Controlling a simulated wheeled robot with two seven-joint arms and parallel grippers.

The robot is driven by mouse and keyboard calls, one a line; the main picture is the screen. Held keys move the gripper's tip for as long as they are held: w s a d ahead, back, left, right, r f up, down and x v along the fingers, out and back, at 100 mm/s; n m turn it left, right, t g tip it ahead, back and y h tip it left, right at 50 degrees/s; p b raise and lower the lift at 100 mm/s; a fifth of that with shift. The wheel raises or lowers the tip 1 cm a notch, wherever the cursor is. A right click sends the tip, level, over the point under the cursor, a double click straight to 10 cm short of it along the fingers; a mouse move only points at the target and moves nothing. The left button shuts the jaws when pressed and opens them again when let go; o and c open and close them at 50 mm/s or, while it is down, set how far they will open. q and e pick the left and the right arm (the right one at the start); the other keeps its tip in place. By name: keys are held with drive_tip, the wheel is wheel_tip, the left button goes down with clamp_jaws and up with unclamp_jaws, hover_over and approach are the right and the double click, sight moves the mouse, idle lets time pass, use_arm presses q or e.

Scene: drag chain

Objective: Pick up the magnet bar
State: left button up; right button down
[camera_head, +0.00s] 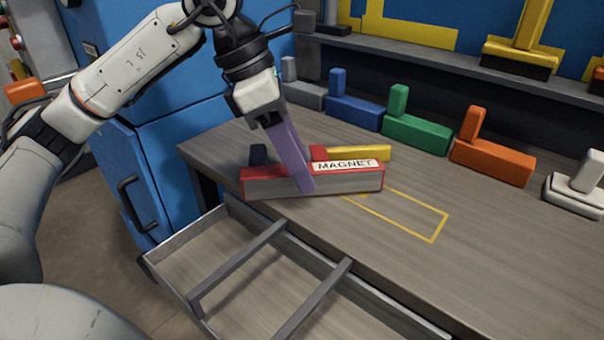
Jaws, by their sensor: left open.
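The magnet bar (345,181) is a long red and grey bar with a white "MAGNET" label, lying near the front edge of the workbench. My left gripper (306,187) comes down from above, with its purple finger in front of the bar's middle and slanting across it. Its jaws are open. One finger hides the other, so I cannot tell whether they straddle the bar or touch it. My right gripper is out of view.
A yellow block (365,153) lies just behind the bar. Blue (355,112), green (420,134) and orange (492,163) handled blocks line the back. An open divided drawer (165,273) juts out below. A yellow outline (437,230) marks clear benchtop.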

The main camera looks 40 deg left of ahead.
use_arm(q)
drive_tip(key=shift+f, duration=0.2)
idle(0.3)
clamp_jaws()
drive_tip(key=shift+r, duration=0.15)
